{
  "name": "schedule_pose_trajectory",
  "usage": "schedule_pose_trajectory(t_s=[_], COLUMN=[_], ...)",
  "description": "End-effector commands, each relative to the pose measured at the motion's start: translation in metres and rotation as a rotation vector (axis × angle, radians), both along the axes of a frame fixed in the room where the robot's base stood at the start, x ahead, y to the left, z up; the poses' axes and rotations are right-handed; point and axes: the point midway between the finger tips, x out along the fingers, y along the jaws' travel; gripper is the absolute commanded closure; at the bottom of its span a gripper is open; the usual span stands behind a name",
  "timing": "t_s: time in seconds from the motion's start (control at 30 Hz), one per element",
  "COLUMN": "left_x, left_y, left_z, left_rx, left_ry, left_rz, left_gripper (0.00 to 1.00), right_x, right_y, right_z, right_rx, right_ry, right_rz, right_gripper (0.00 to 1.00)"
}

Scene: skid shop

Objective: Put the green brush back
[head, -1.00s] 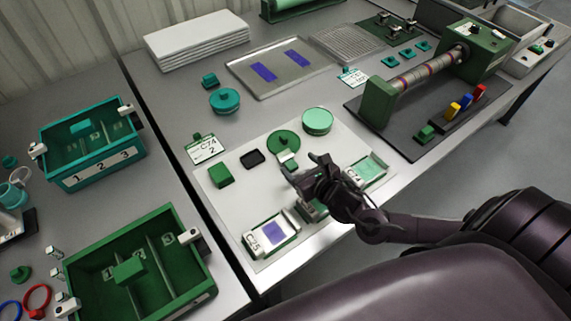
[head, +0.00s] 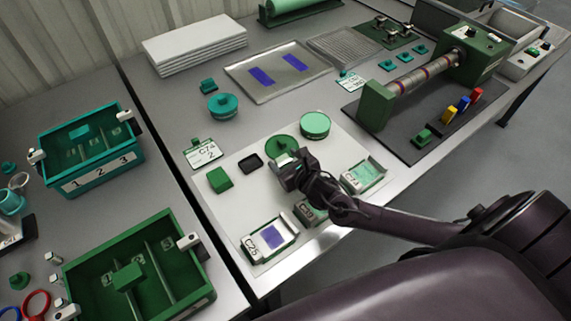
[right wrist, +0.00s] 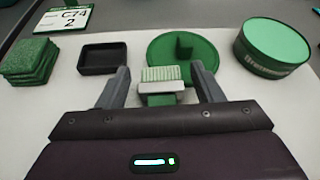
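The green brush (right wrist: 160,76), with pale green bristles and a pale grey and green body, lies on the white board (right wrist: 80,104). My right gripper (right wrist: 161,84) is open, with its fingers on either side of the brush and a gap at each side. In the head view my right gripper (head: 284,170) is low over the board and mostly hides the brush. A green round lid (head: 282,147) with a knob lies just beyond the brush, and a round green tin (head: 315,124) stands to its right. My left gripper is not in view.
A black tray (head: 250,163) and a stack of green pads (head: 219,179) lie to the left on the board. Holders with labels, one reading C25 (head: 270,238), stand along its near edge. A green bin (head: 140,262) stands at lower left.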

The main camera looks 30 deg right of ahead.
Motion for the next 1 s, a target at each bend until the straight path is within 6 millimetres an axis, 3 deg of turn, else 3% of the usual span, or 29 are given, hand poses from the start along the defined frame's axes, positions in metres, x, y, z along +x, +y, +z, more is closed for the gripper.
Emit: schedule_pose_trajectory(t_s=[0.03,0.3,0.67,0.87,1.0], left_x=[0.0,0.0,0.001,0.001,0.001], left_y=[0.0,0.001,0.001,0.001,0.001], left_z=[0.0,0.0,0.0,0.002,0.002], left_rx=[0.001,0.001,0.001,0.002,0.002], left_ry=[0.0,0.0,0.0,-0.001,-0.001], left_rz=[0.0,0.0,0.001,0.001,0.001], left_gripper=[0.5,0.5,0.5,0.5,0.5], right_x=[0.0,0.0,0.0,0.0,0.0], right_y=[0.0,0.0,-0.001,-0.001,0.0], right_z=[0.0,0.0,0.007,0.035,0.068], right_rx=[0.0,0.0,0.0,-0.003,-0.003], right_ry=[0.0,0.0,-0.002,-0.003,-0.004], right_rz=[0.0,0.0,0.0,0.001,0.003], right_gripper=[0.47,0.82,0.83,0.83,0.83])
